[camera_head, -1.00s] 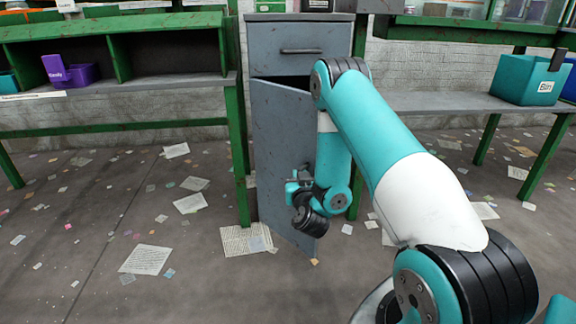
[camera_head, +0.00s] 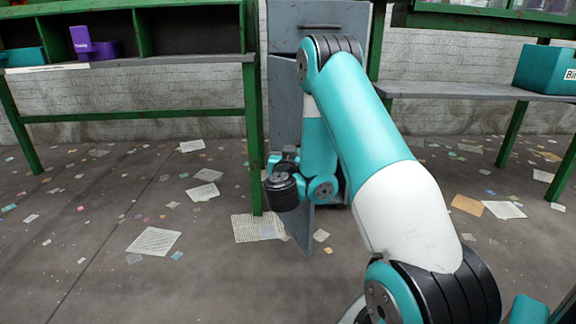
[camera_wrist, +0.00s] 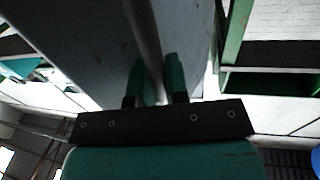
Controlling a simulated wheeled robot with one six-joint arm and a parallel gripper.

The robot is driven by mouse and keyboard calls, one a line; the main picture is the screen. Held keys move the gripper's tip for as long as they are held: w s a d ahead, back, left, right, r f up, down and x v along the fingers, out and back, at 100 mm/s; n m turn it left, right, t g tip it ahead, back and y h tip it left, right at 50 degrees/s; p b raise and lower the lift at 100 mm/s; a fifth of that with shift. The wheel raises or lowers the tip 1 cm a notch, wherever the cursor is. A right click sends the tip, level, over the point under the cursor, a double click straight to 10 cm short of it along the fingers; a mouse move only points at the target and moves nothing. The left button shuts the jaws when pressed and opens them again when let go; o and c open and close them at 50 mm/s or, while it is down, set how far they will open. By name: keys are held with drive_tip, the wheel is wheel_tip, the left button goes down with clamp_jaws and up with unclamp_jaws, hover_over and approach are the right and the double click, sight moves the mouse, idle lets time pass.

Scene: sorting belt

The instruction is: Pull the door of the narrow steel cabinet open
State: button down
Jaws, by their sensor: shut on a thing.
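The narrow grey steel cabinet (camera_head: 320,15) stands behind my arm in the head view. Its door (camera_head: 285,95) is swung out well past ajar and shows at a steep angle, its lower corner reaching toward me above the floor. My gripper (camera_wrist: 158,78) is at the door, its two teal fingers on either side of a grey bar (camera_wrist: 147,30) that looks like the door's handle. It is shut on that bar. In the head view my wrist hides the fingers and the grip. Grey door metal (camera_wrist: 70,40) fills the upper left of the wrist view.
A green-framed shelf bench (camera_head: 150,66) stands left of the cabinet, its green leg (camera_head: 252,140) close beside my wrist. A grey table (camera_head: 460,90) with a teal bin (camera_head: 540,70) is at right. Papers (camera_head: 155,241) litter the otherwise open floor at left.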

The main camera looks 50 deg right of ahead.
drive_tip(key=shift+s+a, duration=0.1)
drive_tip(key=shift+a, duration=0.2)
drive_tip(key=c, duration=1.1)
unclamp_jaws()
drive_tip(key=shift+c, duration=0.2)
